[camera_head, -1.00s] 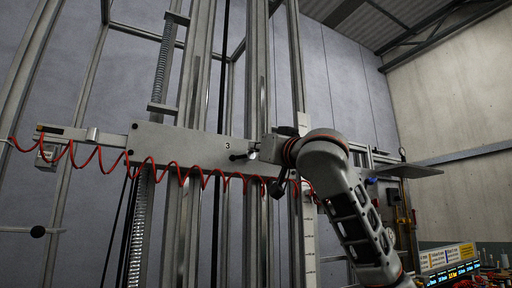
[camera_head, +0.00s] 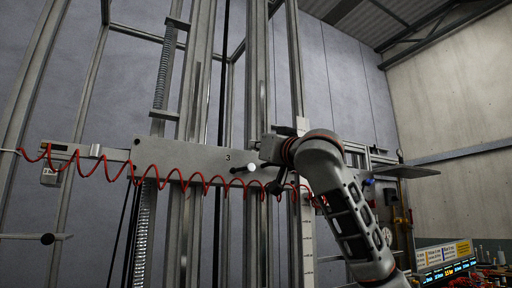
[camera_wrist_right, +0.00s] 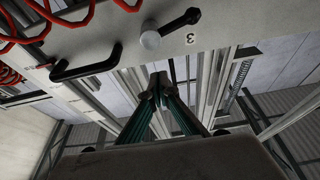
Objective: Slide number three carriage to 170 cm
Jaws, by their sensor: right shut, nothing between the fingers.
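The number three carriage is a pale grey plate (camera_head: 180,155) marked "3", across tall metal columns. In the right wrist view the plate (camera_wrist_right: 115,28) carries a white ball knob (camera_wrist_right: 150,40), a black lever (camera_wrist_right: 180,20) and a black bar handle (camera_wrist_right: 85,68). The white knob also shows in the head view (camera_head: 251,167). My right gripper (camera_wrist_right: 160,88) is shut and empty, just off the plate, close to the handle and knob but apparently touching neither. My left gripper is out of view.
A coiled red hose (camera_head: 100,165) hangs across the carriage front. A pale scale strip (camera_head: 308,245) with small marks, unreadable here, runs vertically at right of the columns. A flat grey shelf (camera_head: 403,171) juts out at the right. A lit panel (camera_head: 447,270) stands low right.

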